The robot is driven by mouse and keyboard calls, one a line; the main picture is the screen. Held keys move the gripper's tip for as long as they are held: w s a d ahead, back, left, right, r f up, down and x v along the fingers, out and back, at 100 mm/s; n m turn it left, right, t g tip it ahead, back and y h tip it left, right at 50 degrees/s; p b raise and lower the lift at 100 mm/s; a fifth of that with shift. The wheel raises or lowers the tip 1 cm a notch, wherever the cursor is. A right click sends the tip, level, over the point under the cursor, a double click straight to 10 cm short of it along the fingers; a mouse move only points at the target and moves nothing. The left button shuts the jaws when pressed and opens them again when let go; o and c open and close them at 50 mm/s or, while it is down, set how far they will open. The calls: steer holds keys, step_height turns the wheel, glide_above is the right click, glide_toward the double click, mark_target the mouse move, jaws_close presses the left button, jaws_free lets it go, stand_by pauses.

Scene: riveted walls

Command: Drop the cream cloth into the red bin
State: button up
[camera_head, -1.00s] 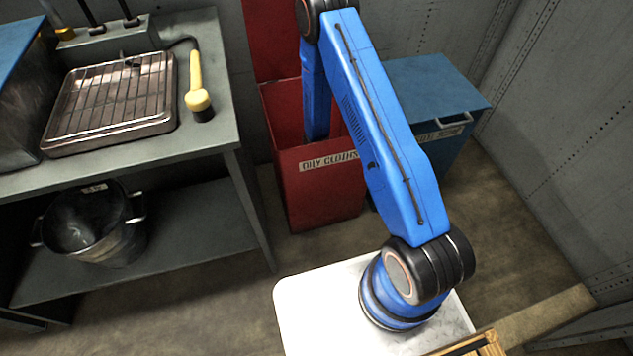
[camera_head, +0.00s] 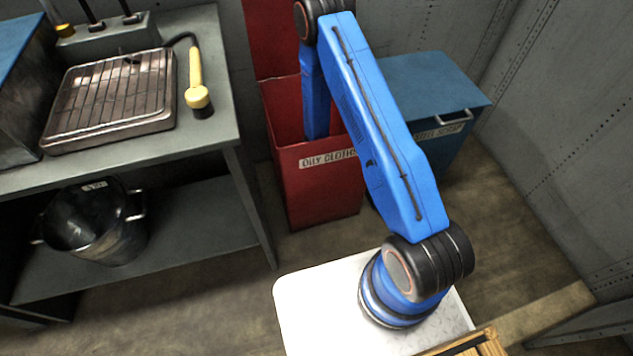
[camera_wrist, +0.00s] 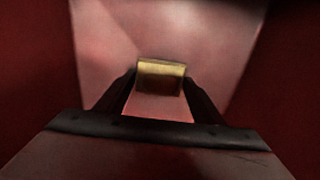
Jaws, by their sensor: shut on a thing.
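The red bin (camera_head: 316,190), labelled "OILY CLOTHS", stands on the floor with its top open. My arm reaches down into it, and its walls hide my gripper in the head view. In the wrist view my gripper (camera_wrist: 160,94) is shut on a small yellowish-cream piece, the cream cloth (camera_wrist: 161,70), held between the fingertips. Dark red bin walls rise on both sides, and a paler pinkish surface lies beyond the cloth. How far the cloth is from the bin's bottom I cannot tell.
A blue lidded bin (camera_head: 428,82) stands right of the red bin. At left is a grey bench (camera_head: 200,145) with a wire rack tray (camera_head: 112,98) and a yellow-handled tool (camera_head: 197,92). A metal bucket (camera_head: 105,235) sits on its lower shelf.

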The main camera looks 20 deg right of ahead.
steer(key=shift+f, duration=1.1)
steer(key=o, duration=1.7)
step_height(320, 180, up, 17)
steer(key=shift+r, duration=0.2)
steer(key=shift+r, duration=0.1)
